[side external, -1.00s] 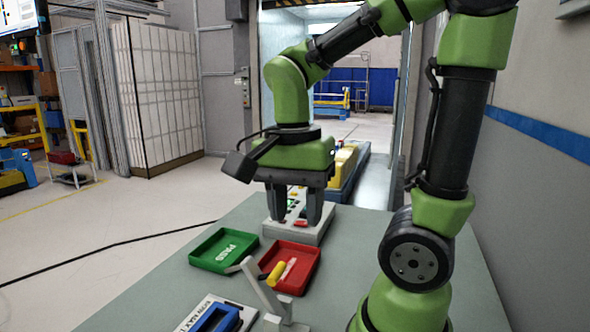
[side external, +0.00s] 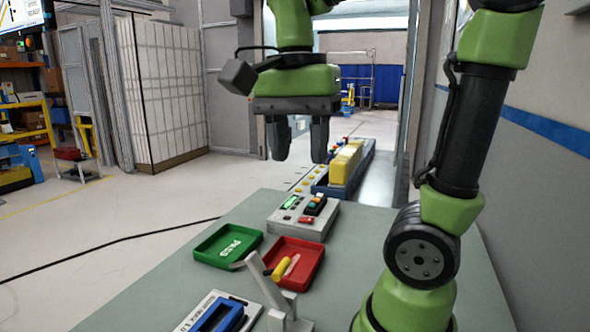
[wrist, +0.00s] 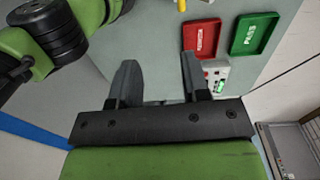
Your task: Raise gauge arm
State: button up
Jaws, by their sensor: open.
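The gauge arm (side external: 258,276) is a light grey bar with a yellow handle (side external: 281,269) at the front of the table. It leans up to the left from its grey bracket (side external: 287,306). In the wrist view only a bit of yellow, apparently the handle (wrist: 182,5), shows at the top edge. My gripper (side external: 300,156) is open and empty, high above the far end of the table and well away from the gauge arm. Its two spread dark fingers also show in the wrist view (wrist: 160,62).
A green PASS tray (side external: 227,246) and a red tray (side external: 296,262) lie behind the gauge arm. A control box (side external: 303,217) with buttons stands farther back. A blue gauge block (side external: 218,316) is at the front left. The air around my gripper is clear.

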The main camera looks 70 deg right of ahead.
jog(key=m+t+y, duration=0.5)
jog(key=m+y, duration=0.9)
jog(key=m, duration=1.5)
send_near(288, 265)
jog(key=a, duration=0.2)
jog(key=x, duration=0.9)
jog(key=shift+w+a+f, duration=0.1)
jog(key=shift+w+f, duration=0.2)
jog(key=shift+w, duration=0.15)
grip_shut()
jog(key=shift+s, duration=0.1)
